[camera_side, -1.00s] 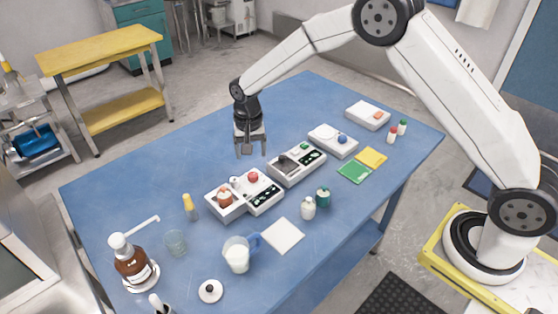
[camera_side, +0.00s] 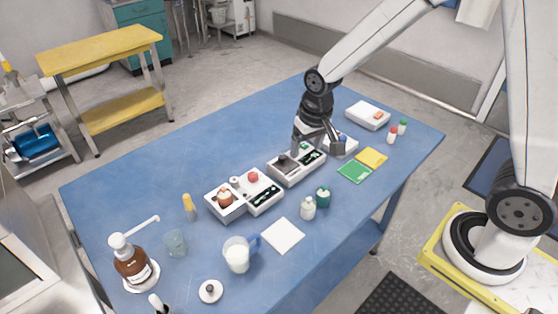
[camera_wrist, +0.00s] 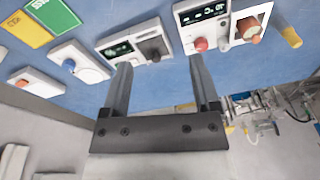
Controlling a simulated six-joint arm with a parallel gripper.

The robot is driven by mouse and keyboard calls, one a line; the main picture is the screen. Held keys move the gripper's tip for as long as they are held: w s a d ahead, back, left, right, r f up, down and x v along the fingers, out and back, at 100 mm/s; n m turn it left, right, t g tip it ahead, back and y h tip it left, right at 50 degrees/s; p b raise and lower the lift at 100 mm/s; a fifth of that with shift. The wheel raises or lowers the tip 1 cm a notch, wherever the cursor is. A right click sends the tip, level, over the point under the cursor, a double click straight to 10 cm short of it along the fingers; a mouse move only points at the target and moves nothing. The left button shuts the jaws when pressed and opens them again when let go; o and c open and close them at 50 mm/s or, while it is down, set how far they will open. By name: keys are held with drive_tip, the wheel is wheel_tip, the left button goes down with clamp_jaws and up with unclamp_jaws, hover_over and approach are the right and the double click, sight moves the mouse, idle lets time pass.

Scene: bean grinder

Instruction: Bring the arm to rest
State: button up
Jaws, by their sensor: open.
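My gripper (camera_side: 319,150) is open and empty in the side view, above the far half of the blue table (camera_side: 190,155). It overlaps the white unit with a dark lever and small screen (camera_side: 285,177) and partly hides the white unit with a blue knob (camera_side: 350,149). In the wrist view my gripper (camera_wrist: 160,62) has its two fingers wide apart with nothing between them. The lever unit (camera_wrist: 133,41) shows beyond the fingertips. I cannot tell how high the fingers are above it.
A white unit with a red knob (camera_side: 265,200) stands left of the gripper. A box with an orange button (camera_side: 367,115) is behind. Two small bottles (camera_side: 308,208), green and yellow pads (camera_side: 354,172), a milk jug (camera_side: 237,258) and a brown bottle (camera_side: 130,262) stand nearer. The table's far left is clear.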

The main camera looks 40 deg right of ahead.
drive_tip(key=s+d+n+t, duration=0.1)
drive_tip(key=s+d+n, duration=0.1)
drive_tip(key=s, duration=0.9)
drive_tip(key=shift+r+n, duration=0.25)
drive_tip(key=shift+n, duration=0.05)
